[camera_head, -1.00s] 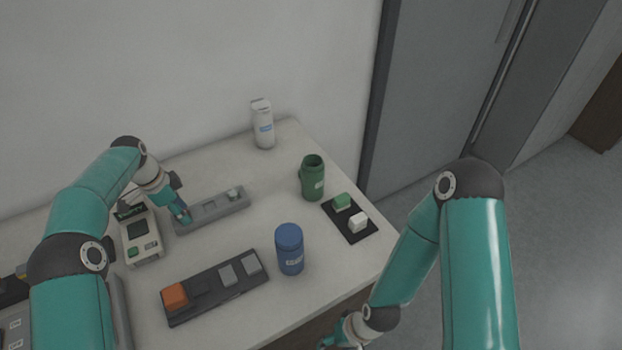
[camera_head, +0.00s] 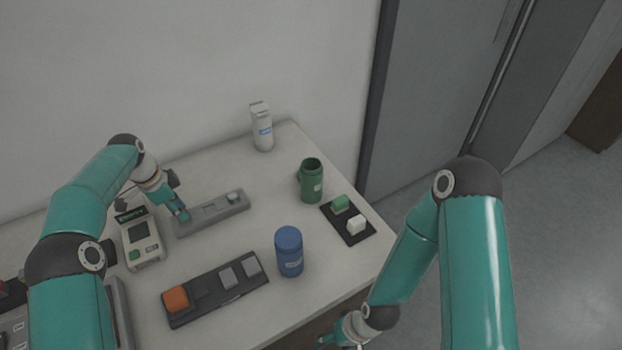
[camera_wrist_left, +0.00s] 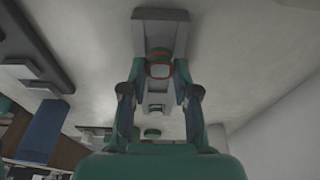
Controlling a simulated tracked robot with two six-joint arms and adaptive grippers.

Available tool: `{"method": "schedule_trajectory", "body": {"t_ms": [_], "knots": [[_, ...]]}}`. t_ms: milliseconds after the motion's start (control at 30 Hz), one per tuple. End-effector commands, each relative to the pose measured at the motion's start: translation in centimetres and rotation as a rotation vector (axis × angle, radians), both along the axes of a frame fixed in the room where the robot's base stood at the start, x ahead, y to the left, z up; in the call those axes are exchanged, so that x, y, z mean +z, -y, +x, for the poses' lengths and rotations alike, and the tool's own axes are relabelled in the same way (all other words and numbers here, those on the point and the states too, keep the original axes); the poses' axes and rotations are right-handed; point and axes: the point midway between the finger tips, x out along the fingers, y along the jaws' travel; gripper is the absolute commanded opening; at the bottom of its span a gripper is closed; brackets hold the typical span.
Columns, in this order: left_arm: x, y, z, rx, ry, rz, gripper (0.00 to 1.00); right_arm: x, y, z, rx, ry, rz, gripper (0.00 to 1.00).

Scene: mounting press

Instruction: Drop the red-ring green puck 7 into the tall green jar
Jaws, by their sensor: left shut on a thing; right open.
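My left gripper (camera_head: 181,214) is at the left end of the long grey rack (camera_head: 222,213), pointing down. In the left wrist view its two fingers (camera_wrist_left: 160,70) are shut on the red-ring green puck (camera_wrist_left: 159,56), which shows a red rim and a pale face. The puck is at the rack, and I cannot tell whether it is clear of it. The tall green jar (camera_head: 312,184) stands upright with an open top, right of the rack. My right gripper (camera_head: 338,341) is open, partly cut off at the bottom of the head view.
A blue jar (camera_head: 289,254) stands in front of the green jar. A black tray (camera_head: 210,303) holds orange and grey blocks. A dark mat (camera_head: 348,230) bears green and white blocks. A white bottle (camera_head: 262,130) stands behind. A device with a screen (camera_head: 143,248) is left of the rack.

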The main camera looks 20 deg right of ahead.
Motion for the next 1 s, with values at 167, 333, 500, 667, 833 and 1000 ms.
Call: {"method": "schedule_trajectory", "body": {"t_ms": [167, 333, 500, 667, 833, 1000], "knots": [[1.4, 0.0, 0.0, 0.000, 0.001, 0.000, 0.08, 1.1, 0.0, 0.0, 0.000, 0.000, 0.000, 0.59], [2.4, 0.0, 0.0, 0.000, 0.001, 0.000, 0.08, 1.9, 0.0, 0.0, 0.000, 0.000, 0.000, 0.59], [3.3, 0.0, 0.0, 0.000, 0.000, 0.000, 0.08, 2.5, 0.0, 0.0, 0.000, 0.000, 0.000, 0.59], [4.3, 0.0, 0.0, 0.000, 0.001, 0.000, 0.08, 2.9, 0.0, 0.0, 0.000, 0.000, 0.000, 0.59], [5.1, 0.0, 0.0, 0.000, 0.000, 0.000, 0.08, 3.2, 0.0, 0.0, 0.000, 0.000, 0.000, 0.59], [5.1, 0.0, 0.0, 0.000, -0.001, 0.000, 0.08, 3.2, 0.0, 0.0, 0.000, 0.000, 0.000, 0.59]]}}
